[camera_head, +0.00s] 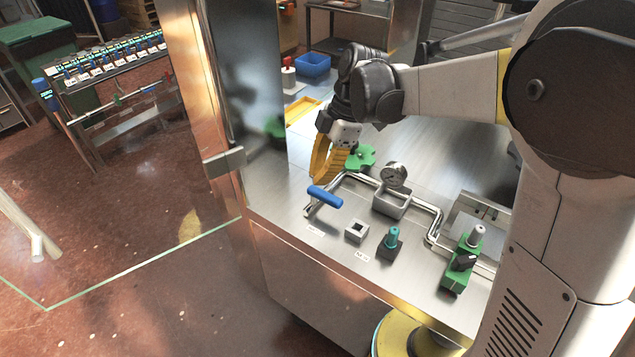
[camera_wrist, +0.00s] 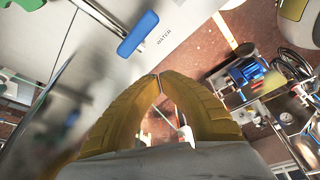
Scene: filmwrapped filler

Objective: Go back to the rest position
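My gripper (camera_head: 328,160) has yellow, ribbed, curved fingers and hangs above the metal worktop, near the green knob and the blue lever handle. In the wrist view, the fingertips of my gripper (camera_wrist: 159,79) meet, with a small gap lower down between the fingers. Nothing is held there. The blue lever handle (camera_head: 325,196) sits on a pipe. The handle also shows in the wrist view (camera_wrist: 138,34), above the fingers and apart from them, near a "WATER" label. The green knob (camera_head: 361,157) is just behind the fingers in the head view.
The steel worktop (camera_head: 290,222) carries a gauge (camera_head: 394,174), a grey box, a teal-topped fitting (camera_head: 391,238) and a green valve block (camera_head: 460,262). A metal cabinet door (camera_head: 240,75) stands upright to the left. A glass edge (camera_head: 130,268) crosses the floor at left.

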